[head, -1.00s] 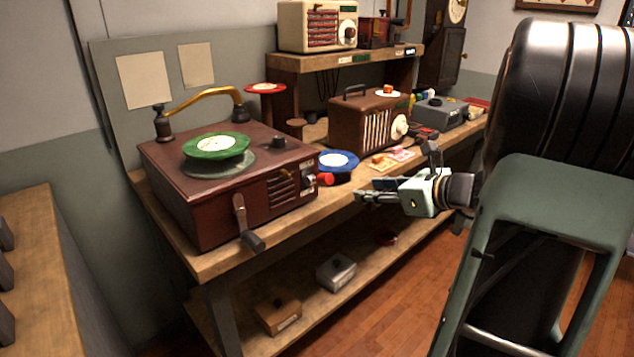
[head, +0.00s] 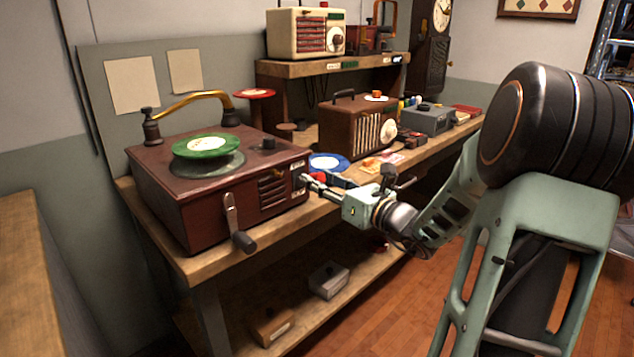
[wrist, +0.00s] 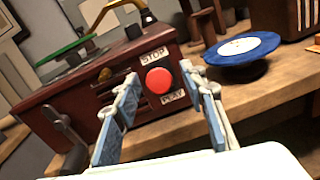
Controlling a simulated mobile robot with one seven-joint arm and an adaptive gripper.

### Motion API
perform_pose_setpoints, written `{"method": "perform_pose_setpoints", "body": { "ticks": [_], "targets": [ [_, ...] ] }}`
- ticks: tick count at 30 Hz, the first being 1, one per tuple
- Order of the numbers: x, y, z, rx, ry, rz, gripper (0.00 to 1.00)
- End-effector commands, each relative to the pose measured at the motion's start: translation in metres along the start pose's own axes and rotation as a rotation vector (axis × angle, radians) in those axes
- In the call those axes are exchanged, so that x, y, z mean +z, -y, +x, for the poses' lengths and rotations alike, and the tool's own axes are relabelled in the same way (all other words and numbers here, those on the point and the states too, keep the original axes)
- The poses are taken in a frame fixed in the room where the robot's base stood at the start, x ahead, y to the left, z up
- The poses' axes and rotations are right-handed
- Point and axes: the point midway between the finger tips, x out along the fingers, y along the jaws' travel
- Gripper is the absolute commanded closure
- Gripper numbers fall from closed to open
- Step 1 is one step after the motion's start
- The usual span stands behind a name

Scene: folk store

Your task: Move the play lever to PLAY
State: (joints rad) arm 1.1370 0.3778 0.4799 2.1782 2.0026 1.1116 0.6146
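The record player (head: 225,215) is a dark red-brown box on the workbench, with a green disc (head: 206,145) on top. Its play lever has a round red knob (wrist: 159,80) on the front face, between a STOP label (wrist: 153,56) above and a PLAY label (wrist: 173,97) below. The knob, partly hidden, also shows in the head view (head: 318,176). My gripper (wrist: 163,82) is open and empty, with one finger on each side of the knob in the wrist view. I cannot tell whether the fingers touch it. In the head view my gripper (head: 315,184) is at the player's right front corner.
A crank handle (head: 232,215) sticks out of the player's front left. A brown radio (head: 352,124) stands farther back. The floor (head: 400,300) in front of the bench is clear.

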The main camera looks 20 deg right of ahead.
Motion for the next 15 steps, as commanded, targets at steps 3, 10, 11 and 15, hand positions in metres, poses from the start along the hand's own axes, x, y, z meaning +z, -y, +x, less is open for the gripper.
{"method": "perform_pose_setpoints", "body": {
  "ticks": [3,10,11,15],
  "targets": [
    [-0.0006,-0.0004,0.0110,0.001,0.000,0.000,0.61],
    [0.0005,-0.0002,0.0154,0.000,0.000,0.000,0.61],
    [0.0005,-0.0002,0.0153,0.000,0.000,0.000,0.61],
    [0.0004,-0.0001,0.0151,0.000,0.000,0.000,0.67]
  ]
}}
